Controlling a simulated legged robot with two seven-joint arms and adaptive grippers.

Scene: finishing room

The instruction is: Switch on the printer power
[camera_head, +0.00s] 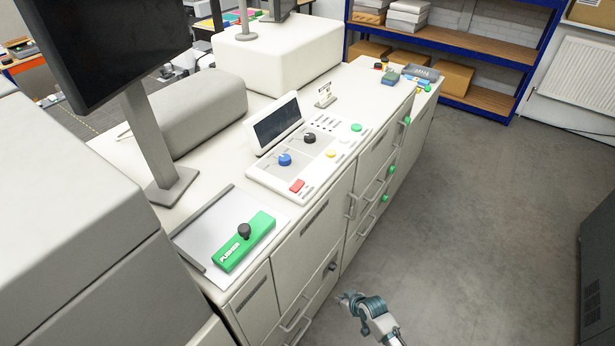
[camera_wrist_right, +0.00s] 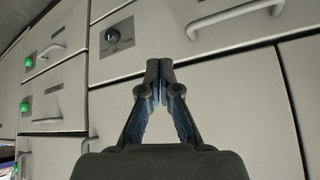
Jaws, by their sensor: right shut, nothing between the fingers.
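The printer (camera_head: 330,200) is a long pale cabinet with drawers and doors on its front. A dark round knob (camera_head: 331,266) sits low on its front face. In the right wrist view this knob (camera_wrist_right: 113,36) is on a small grey plate, left of and above the fingertips. My right gripper (camera_head: 347,299) is in front of the cabinet, low and to the right of the knob, apart from it. In the wrist view its fingertips (camera_wrist_right: 160,68) meet with nothing between them. My left gripper is out of view.
The cabinet top carries a control panel (camera_head: 310,160) with blue and black knobs, a green block (camera_head: 245,242) labelled PUSHER, and a monitor (camera_head: 110,40). Green knobs (camera_head: 391,169) and bar handles (camera_wrist_right: 235,16) stick out of the front. Open floor (camera_head: 490,220) lies to the right.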

